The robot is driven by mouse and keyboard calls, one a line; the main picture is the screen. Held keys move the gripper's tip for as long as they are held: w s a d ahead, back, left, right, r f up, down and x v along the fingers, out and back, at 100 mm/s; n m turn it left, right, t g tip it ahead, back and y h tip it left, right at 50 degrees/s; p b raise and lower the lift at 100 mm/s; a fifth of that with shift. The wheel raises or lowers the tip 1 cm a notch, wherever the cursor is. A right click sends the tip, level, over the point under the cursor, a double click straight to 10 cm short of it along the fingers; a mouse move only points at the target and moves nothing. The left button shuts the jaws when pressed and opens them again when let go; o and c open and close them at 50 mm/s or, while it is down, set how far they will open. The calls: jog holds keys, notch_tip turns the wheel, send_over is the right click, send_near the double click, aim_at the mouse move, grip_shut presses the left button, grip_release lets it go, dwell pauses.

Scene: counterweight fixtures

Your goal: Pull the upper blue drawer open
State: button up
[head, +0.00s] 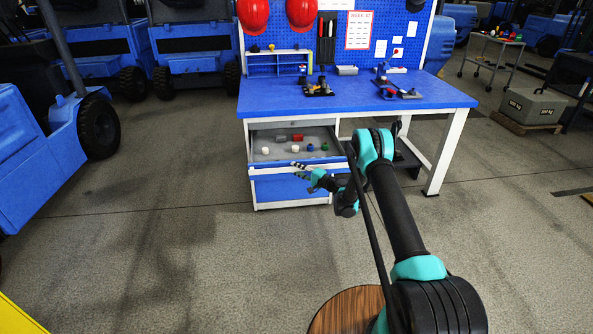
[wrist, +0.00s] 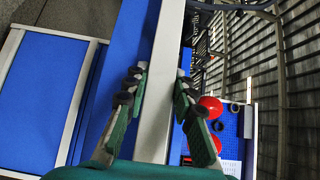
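The upper blue drawer (head: 290,168) of the blue-topped workbench stands pulled out in the head view, its grey inside showing. Its pale front edge (wrist: 160,85) runs between my fingers in the wrist view. My gripper (head: 299,170) is at the right half of the drawer front, pointing left. In the wrist view my gripper (wrist: 160,85) has its two dark green fingers spread, one on each side of the pale edge. Blue shows between the left finger and the edge; contact on the right side is unclear. The drawer's handle cannot be made out.
Several small items, including a red block (head: 298,138), lie in the drawer. The lower blue drawer (head: 290,188) is shut below it. The workbench (head: 440,92) has a white leg at right. Blue vehicles (head: 95,45) stand behind left. The floor in front is clear.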

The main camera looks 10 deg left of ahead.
jog(key=o, duration=0.5)
jog(key=shift+c, duration=0.2)
jog(key=v, duration=1.2)
jog(key=shift+w, duration=0.1)
